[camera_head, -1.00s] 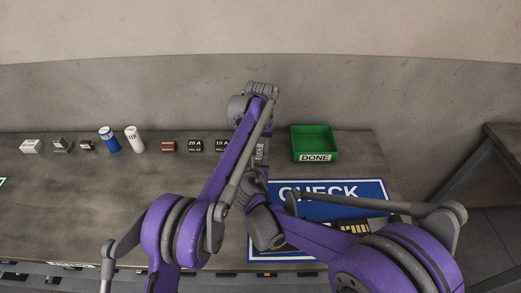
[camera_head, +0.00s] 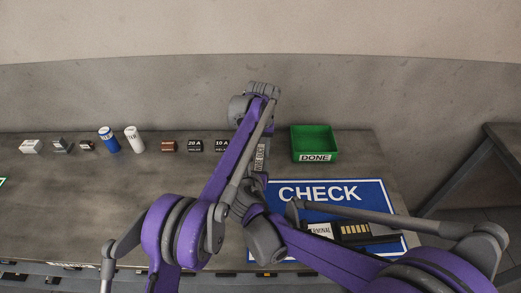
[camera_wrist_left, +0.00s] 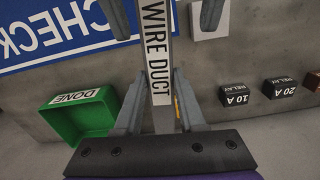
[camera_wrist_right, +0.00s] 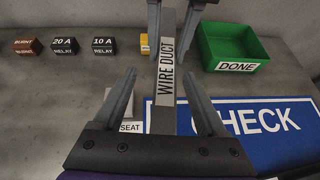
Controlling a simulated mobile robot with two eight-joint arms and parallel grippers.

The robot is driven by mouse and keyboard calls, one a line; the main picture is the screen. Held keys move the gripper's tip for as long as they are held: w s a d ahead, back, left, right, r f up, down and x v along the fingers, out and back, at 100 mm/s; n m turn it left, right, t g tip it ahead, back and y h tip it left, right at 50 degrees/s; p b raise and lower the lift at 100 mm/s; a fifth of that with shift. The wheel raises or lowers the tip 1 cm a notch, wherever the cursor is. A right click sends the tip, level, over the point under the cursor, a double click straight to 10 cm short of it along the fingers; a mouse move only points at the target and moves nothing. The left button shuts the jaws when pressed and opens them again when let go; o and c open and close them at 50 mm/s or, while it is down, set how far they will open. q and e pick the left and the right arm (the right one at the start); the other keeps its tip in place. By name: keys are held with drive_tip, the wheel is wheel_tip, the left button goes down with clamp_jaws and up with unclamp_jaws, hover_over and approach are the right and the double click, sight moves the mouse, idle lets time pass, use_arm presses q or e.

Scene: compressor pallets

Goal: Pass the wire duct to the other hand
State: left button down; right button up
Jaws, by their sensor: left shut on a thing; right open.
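The wire duct is a slim grey bar with a white label. In the left wrist view the wire duct (camera_wrist_left: 158,60) runs upright between the fingers of my left gripper (camera_wrist_left: 158,85), which is shut on it. In the right wrist view the duct (camera_wrist_right: 165,75) lies between the spread fingers of my right gripper (camera_wrist_right: 160,75), which is open, with a gap on each side. The left gripper's fingers show at the duct's far part there. In the head view only a labelled strip of the duct (camera_head: 260,157) shows; my arms hide most of both grippers.
A blue CHECK mat (camera_head: 375,190) lies at right with a terminal block (camera_head: 352,232) on it. A green DONE bin (camera_head: 314,137) stands behind. A white SEAT plate (camera_wrist_right: 128,112) lies below the right gripper.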

drive_tip(key=v, duration=0.7)
drive_tip(key=shift+s+a, duration=0.1)
drive_tip(key=shift+s, duration=0.05)
drive_tip(key=shift+s+r, duration=0.1)
drive_tip(key=shift+s, duration=0.1)
drive_tip(key=s+d+f+m+g+h, duration=0.15)
drive_tip(key=s+d+m, duration=0.25)
drive_tip(key=d+m, duration=0.45)
drive_tip(key=s+d+m+g+y, duration=0.15)
drive_tip(key=s+d+m, duration=0.35)
drive_tip(key=m, duration=0.6)
drive_tip(key=s+d+f+m+g, duration=0.1)
drive_tip(key=s+f+m, duration=0.1)
drive_tip(key=s+m, duration=0.3)
drive_tip(key=s+d+f+m+g+y, duration=0.1)
drive_tip(key=s+d+f+m+g, duration=0.1)
drive_tip(key=s+m, duration=0.4)
drive_tip(key=m, duration=0.4)
drive_tip(key=shift+d+f+g+y, duration=0.25)
drive_tip(key=shift+g+y, duration=0.05)
